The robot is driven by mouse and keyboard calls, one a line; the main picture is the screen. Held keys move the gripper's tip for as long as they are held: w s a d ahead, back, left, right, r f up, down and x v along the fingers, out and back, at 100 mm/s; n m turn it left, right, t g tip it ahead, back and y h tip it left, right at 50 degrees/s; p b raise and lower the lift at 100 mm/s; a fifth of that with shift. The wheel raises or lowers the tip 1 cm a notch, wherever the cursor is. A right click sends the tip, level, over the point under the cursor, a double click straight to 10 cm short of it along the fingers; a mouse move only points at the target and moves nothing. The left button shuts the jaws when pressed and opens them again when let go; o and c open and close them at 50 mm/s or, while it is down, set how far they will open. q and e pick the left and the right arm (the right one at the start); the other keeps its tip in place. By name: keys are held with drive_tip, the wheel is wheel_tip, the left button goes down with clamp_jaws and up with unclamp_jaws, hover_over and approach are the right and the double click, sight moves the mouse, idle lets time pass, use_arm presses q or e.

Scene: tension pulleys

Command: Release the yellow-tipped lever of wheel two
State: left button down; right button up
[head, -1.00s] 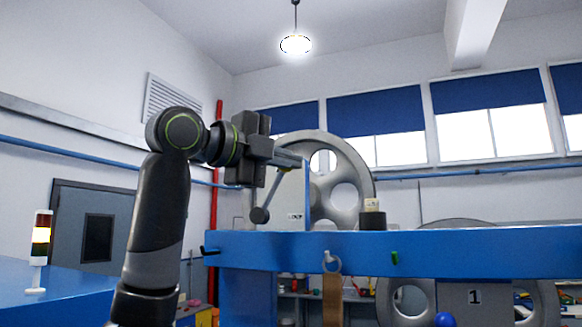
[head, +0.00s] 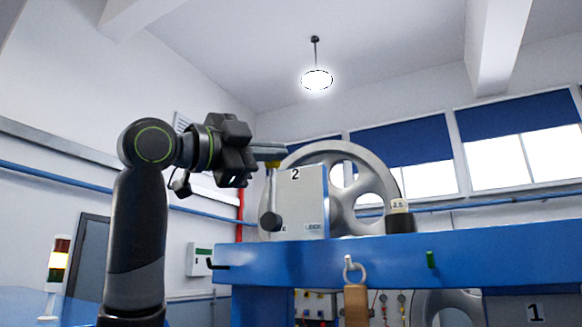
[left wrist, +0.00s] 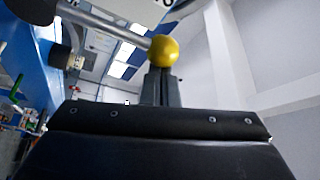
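Wheel two (head: 355,185) is a large grey spoked wheel behind a pale housing marked "2" (head: 306,200), on top of the blue frame. Its lever (head: 271,190) stands nearly upright at the housing's left side, with a dark round lower end. The lever's yellow tip (head: 272,164) shows just under my left gripper's fingers (head: 268,151). In the left wrist view the yellow ball (left wrist: 164,50) sits at the ends of my left fingers (left wrist: 161,86). The fingers look close together, and the ball hides their very tips. My right gripper is out of view.
The blue frame beam (head: 400,258) runs to the right below wheel two, with a dark peg at its left end and a ring with a brown tag (head: 356,300) below. Wheel one's plate (head: 535,313) is at lower right. A signal light (head: 58,265) stands at left.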

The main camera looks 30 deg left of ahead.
use_arm(q)
drive_tip(key=shift+a+f+n+t+y+b, duration=0.2)
drive_tip(key=shift+a+n+t+b, duration=0.25)
drive_tip(key=shift+a+n, duration=0.5)
drive_tip(key=shift+a+f+n+t+y+b, duration=0.15)
drive_tip(key=shift+a+n+t+b, duration=0.3)
drive_tip(key=shift+a+n, duration=0.55)
drive_tip(key=shift+a+f+n+t+y+b, duration=0.1)
drive_tip(key=shift+a+n+t+y+b, duration=0.25)
drive_tip(key=shift+a+n, duration=0.6)
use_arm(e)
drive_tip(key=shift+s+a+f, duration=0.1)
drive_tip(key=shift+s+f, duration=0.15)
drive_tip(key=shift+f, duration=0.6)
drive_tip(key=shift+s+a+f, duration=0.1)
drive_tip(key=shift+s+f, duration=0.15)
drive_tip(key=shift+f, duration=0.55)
use_arm(q)
drive_tip(key=shift+r, duration=0.1)
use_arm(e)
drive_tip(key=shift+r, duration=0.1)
